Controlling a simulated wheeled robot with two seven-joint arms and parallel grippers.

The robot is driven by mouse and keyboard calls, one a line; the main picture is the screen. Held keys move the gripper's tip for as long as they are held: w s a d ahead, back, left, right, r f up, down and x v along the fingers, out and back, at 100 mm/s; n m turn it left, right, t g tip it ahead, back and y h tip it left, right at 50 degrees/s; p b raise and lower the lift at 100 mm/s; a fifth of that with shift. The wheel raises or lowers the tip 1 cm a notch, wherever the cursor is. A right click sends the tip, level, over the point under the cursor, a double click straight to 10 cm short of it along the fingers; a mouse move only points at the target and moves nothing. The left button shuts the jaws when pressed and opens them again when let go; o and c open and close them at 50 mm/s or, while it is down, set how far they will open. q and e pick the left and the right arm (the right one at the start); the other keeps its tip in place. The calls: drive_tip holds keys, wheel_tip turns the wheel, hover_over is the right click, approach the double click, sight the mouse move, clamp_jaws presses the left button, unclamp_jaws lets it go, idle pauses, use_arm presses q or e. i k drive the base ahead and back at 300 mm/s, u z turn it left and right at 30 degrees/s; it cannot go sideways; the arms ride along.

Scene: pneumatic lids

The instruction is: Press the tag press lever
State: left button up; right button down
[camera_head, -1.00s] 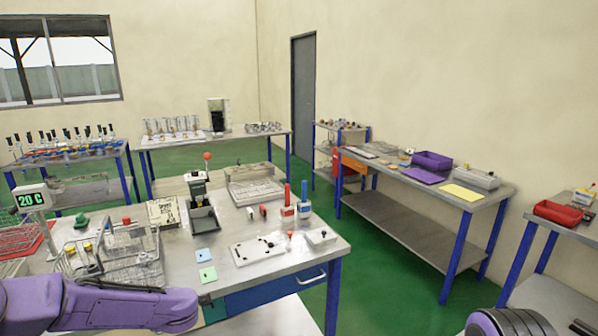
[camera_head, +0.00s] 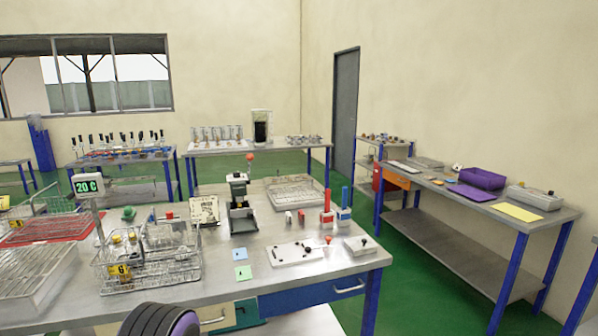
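The tag press (camera_head: 241,205) is a dark and grey upright device on the near metal table. Its lever appears to rise from the top and ends in a red ball knob (camera_head: 250,157). The lever stands up, and nothing touches it. A purple and black part of my own arm shows at the bottom edge, left of centre, well below the press. Neither gripper's fingers are in view.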

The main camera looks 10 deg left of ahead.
sight(249, 157)
drive_tip(key=z, duration=1.05)
drive_tip(key=i, duration=3.7)
drive_tip(key=u, duration=1.9)
drive_tip(key=i, duration=1.55)
